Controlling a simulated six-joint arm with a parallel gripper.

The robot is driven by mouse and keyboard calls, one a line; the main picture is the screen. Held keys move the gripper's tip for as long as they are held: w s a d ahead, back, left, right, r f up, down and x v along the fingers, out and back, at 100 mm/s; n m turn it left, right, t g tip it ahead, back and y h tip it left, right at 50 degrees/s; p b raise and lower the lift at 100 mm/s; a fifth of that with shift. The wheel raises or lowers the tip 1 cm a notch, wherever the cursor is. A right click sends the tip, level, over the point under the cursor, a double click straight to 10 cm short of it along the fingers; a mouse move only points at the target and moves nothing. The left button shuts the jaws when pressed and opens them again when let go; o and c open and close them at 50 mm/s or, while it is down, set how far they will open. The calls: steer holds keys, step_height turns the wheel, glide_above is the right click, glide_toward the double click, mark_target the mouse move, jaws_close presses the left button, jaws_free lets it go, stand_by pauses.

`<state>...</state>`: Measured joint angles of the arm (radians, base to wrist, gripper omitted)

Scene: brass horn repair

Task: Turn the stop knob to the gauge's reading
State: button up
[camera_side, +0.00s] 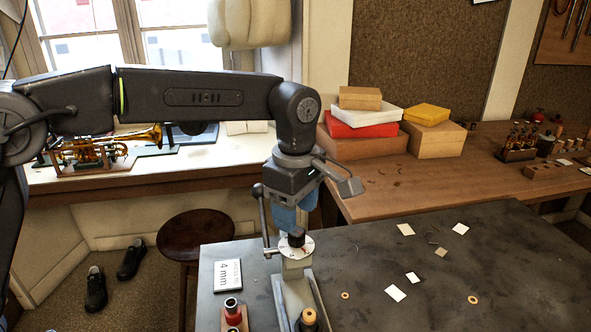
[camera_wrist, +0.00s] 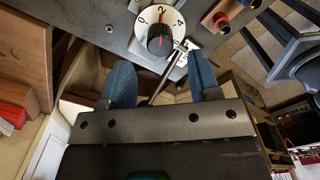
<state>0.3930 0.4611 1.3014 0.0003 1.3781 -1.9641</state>
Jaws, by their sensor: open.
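The stop knob (camera_side: 297,237) is a dark knob on a white dial (camera_side: 307,248), on a metal fixture at the table's front. In the wrist view the knob (camera_wrist: 160,41) has a red line pointing toward the 2; the dial (camera_wrist: 144,34) also shows 0 and 4. A white card (camera_side: 228,276) reads 4 mm; its smaller upper text is unclear. My gripper (camera_side: 290,217) points down just above the knob. In the wrist view my gripper (camera_wrist: 162,78) has its blue fingers apart, with nothing between them; the knob is beyond the tips.
A wooden block with a red-banded cylinder (camera_side: 231,308) stands left of the fixture. A metal lever (camera_side: 265,220) rises beside the dial. Paper squares (camera_side: 395,293) and small rings (camera_side: 472,300) lie on the dark table (camera_side: 440,215). Boxes (camera_side: 365,130) stand behind.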

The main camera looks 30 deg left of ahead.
step_height(320, 180, up, 9)
stand_by(0.3)
steer(key=shift+f, duration=0.1)
steer(key=s+a+r+m+t, duration=0.1)
steer(key=s+a+m+t, duration=0.2)
steer(key=s+a+m, duration=0.75)
steer(key=s+a+f+m+t, duration=0.2)
steer(key=s+a+f+m, duration=0.5)
steer(key=s, duration=0.5)
step_height(320, 180, down, 2)
steer(key=shift+s+a+f+t, duration=0.2)
steer(key=shift+a+f+t, duration=0.1)
steer(key=shift+a, duration=0.1)
